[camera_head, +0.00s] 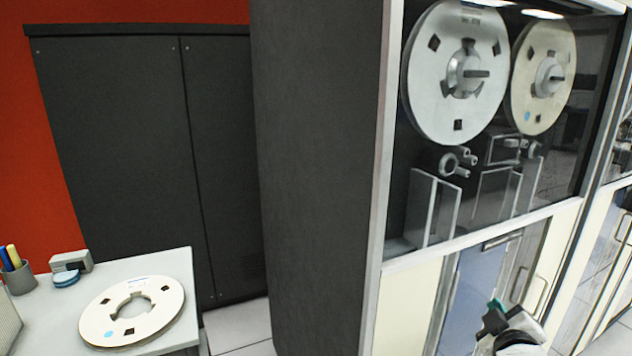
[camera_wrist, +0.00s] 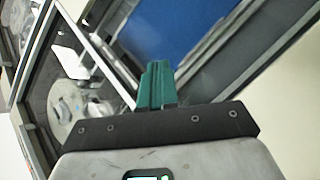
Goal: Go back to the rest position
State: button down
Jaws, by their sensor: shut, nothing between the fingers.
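My gripper (camera_head: 494,312) shows at the bottom right of the head view, in front of the lower panels of a tape cabinet (camera_head: 408,312). Its green fingers (camera_wrist: 157,84) stand together in the middle of the wrist view, shut with nothing between them. A blue panel (camera_wrist: 175,30) and a slanted pale frame lie beyond the fingers in the wrist view. Most of my arm is outside the head view.
Two tape reels (camera_head: 437,95) (camera_head: 528,100) sit behind the cabinet's glass. A loose reel (camera_head: 100,320) lies on a desk (camera_head: 150,265) at lower left, near a pen cup (camera_head: 18,279) and a small grey device (camera_head: 72,261). Dark cabinets (camera_head: 115,150) stand behind. A strip of floor (camera_head: 240,325) is clear.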

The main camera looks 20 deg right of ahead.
jog(key=s+a+f+m+g+y, duration=0.1)
jog(key=s+a+f+g+y, duration=0.2)
jog(key=s+a+f, duration=0.35)
jog(key=s+a+f+m+g+y, duration=0.1)
jog(key=s+a+f+g+y, duration=0.2)
jog(key=a+f, duration=0.6)
jog(key=s+a+f+g+y, duration=0.2)
jog(key=s+a+f, duration=0.1)
jog(key=s, duration=0.4)
jog(key=s+a+f+g+y, duration=0.2)
jog(key=s+a+f, duration=0.2)
jog(key=s, duration=0.3)
jog(key=shift+s+f+m+g, duration=0.3)
jog(key=shift+s+f+g, duration=0.1)
jog(key=shift+f, duration=0.25)
